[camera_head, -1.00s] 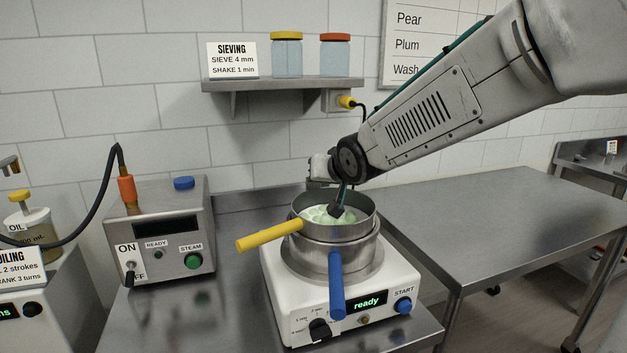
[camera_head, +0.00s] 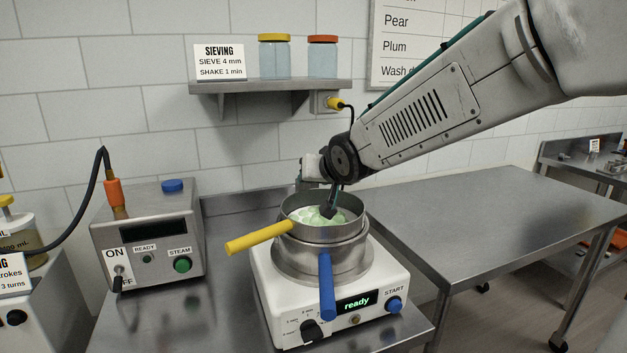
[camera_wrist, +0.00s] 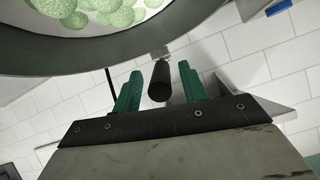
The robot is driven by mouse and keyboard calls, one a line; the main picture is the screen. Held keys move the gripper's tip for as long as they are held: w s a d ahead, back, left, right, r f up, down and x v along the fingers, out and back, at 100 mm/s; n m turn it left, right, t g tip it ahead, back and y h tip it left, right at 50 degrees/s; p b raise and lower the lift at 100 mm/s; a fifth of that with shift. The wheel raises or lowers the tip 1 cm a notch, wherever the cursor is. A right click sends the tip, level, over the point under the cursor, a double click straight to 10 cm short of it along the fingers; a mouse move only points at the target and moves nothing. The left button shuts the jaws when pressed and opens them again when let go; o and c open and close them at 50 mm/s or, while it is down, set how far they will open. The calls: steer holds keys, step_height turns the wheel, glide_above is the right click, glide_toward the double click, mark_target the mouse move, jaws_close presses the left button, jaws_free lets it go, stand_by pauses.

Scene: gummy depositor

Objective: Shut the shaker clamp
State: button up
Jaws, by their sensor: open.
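The white shaker (camera_head: 376,262) stands on the steel table, its display reading "ready". A round steel sieve pan (camera_head: 344,230) with green gummies in it sits on top. A yellow handle (camera_head: 258,238) sticks out to the left and a blue handle (camera_head: 326,285) to the front. In the wrist view a black cylinder (camera_wrist: 160,84), apparently the clamp lever's grip, lies between the teal fingers of my gripper (camera_wrist: 161,70). Gaps show on both sides of it. My gripper is open beside the pan's rim. In the head view its fingers and the clamp are hard to tell apart.
A steam box (camera_head: 150,232) with a switch and green button stands left of the shaker. A wall shelf (camera_head: 270,86) with two jars and a sieving sign is above. The steel table (camera_head: 460,205) at right is clear.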

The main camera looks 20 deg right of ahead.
steer(key=v, duration=0.6)
steer(key=shift+s, duration=0.15)
steer(key=shift+w+d+r, duration=0.1)
steer(key=shift+w+r, duration=0.1)
steer(key=shift+r, duration=0.1)
steer(key=c, duration=0.8)
steer(key=w+r+g, duration=0.1)
steer(key=w+d+r+g, duration=0.1)
steer(key=r, duration=0.1)
steer(key=w+r, duration=0.1)
steer(key=r, duration=0.1)
steer(key=shift+w+d+g, duration=0.2)
steer(key=shift+g, duration=0.2)
jaws_close()
step_height(320, 180, up, 7)
steer(key=d+g+y, duration=0.1)
steer(key=g, duration=0.3)
steer(key=shift+n, duration=0.4)
steer(key=shift+s+a+f+x, duration=0.15)
steer(key=shift+s+x, duration=0.25)
steer(key=shift+x, duration=1.6)
steer(key=shift+s+a+f+x, duration=0.15)
steer(key=shift+s+x, duration=0.25)
steer(key=shift+x, duration=1.6)
steer(key=shift+s+f+x, duration=0.25)
steer(key=shift+s+x, duration=0.15)
steer(key=shift+x, duration=1.6)
